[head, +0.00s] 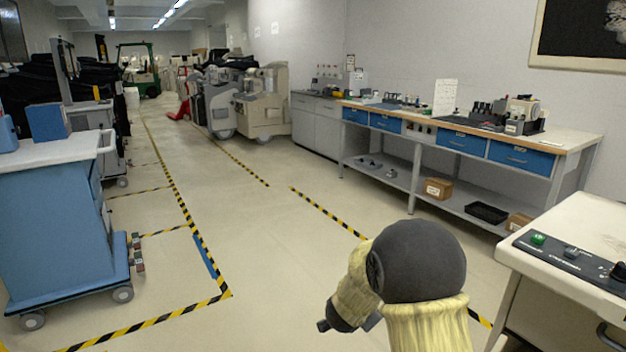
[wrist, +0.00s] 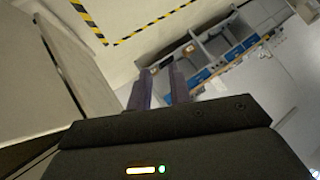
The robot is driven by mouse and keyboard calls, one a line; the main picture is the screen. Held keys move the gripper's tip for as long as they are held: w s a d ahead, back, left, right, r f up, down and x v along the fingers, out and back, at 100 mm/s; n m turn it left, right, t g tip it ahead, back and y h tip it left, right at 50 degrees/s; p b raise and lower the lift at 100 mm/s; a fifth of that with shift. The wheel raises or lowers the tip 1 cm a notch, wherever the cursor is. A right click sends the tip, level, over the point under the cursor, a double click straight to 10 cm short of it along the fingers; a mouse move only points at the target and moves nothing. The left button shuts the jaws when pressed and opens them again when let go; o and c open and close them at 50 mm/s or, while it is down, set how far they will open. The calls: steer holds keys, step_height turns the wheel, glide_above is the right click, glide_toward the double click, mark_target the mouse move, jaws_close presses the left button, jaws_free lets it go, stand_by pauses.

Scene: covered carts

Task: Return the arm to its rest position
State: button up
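My arm (head: 427,322) shows at the bottom of the head view, with pale yellow links and a large dark grey rounded joint. It is folded, with a smaller link hanging to the left. In the wrist view, my gripper (wrist: 160,78) has two dark fingers with a narrow gap between them. Nothing shows between the fingers. They point out over the floor toward the workbench. I cannot make out the fingers in the head view.
A blue cart (head: 50,235) with a pale top stands at the left. A workbench (head: 470,190) with blue drawers lines the right wall. A pale control desk (head: 575,225) is close at the right. The taped floor aisle (head: 250,240) is clear.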

steer(key=s+d+r+n+g+y, duration=0.15)
steer(key=s+n+g, duration=0.35)
steer(key=s, duration=0.9)
steer(key=s+d+n+g+y, duration=0.1)
steer(key=s+n+g+y, duration=0.35)
steer(key=s, duration=1.05)
step_height(320, 180, up, 29)
steer(key=w+n+t+h+p, duration=0.1)
steer(key=t+p, duration=0.1)
steer(key=p, duration=2.7)
steer(key=shift+n, duration=0.35)
steer(key=shift+a+f, duration=0.1)
steer(key=shift+s, duration=0.1)
